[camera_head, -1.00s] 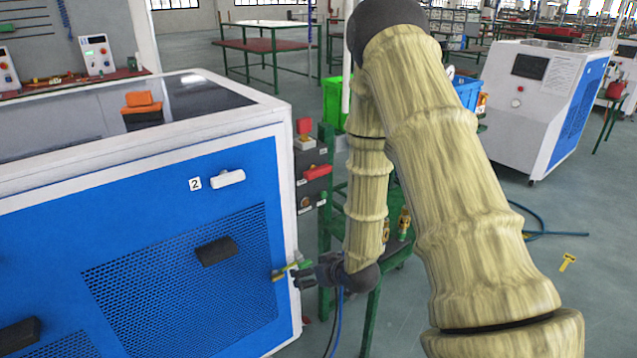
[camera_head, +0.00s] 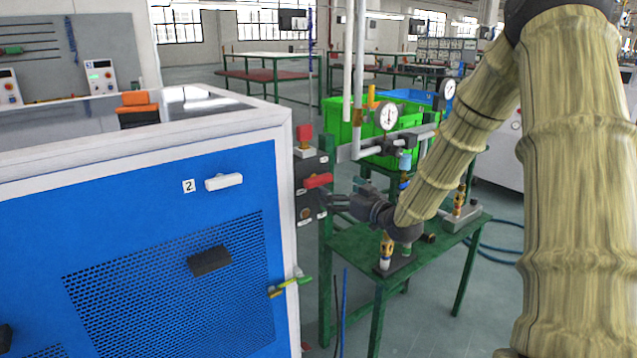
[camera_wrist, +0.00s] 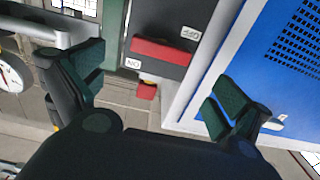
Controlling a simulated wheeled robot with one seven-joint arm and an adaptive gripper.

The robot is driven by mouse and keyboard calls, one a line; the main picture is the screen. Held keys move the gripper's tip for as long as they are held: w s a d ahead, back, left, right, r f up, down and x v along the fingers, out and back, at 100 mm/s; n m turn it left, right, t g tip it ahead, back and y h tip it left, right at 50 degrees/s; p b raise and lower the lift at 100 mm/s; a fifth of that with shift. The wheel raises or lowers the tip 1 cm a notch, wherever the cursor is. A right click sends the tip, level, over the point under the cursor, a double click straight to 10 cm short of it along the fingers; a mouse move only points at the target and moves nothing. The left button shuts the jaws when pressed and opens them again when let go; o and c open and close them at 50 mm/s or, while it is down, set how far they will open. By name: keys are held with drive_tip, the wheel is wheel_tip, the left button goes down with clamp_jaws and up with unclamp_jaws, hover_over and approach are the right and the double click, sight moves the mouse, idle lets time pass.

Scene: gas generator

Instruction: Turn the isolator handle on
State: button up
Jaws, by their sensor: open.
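The isolator handle (camera_head: 318,181) is a red bar on a dark panel (camera_head: 306,204) at the right edge of the blue and white machine. It looks about level in the head view. In the wrist view the red handle (camera_wrist: 163,52) lies across the dark panel, with white labels at its left and right; the left one reads ON upside down. My gripper (camera_head: 332,201) is in front of the panel, just right of and slightly below the handle. In the wrist view my gripper (camera_wrist: 155,88) is open and empty, its fingers apart, with the handle beyond them and untouched.
A red button (camera_head: 304,133) tops the panel. A green table (camera_head: 350,243) with pipes and gauges (camera_head: 387,117) stands close behind my gripper. A white handle (camera_head: 224,181) is on the blue door.

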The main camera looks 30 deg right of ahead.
sight(321, 180)
drive_tip(key=w, duration=0.9)
drive_tip(key=shift+w+a, duration=0.3)
drive_tip(key=shift+a, duration=0.1)
drive_tip(key=c, duration=0.9)
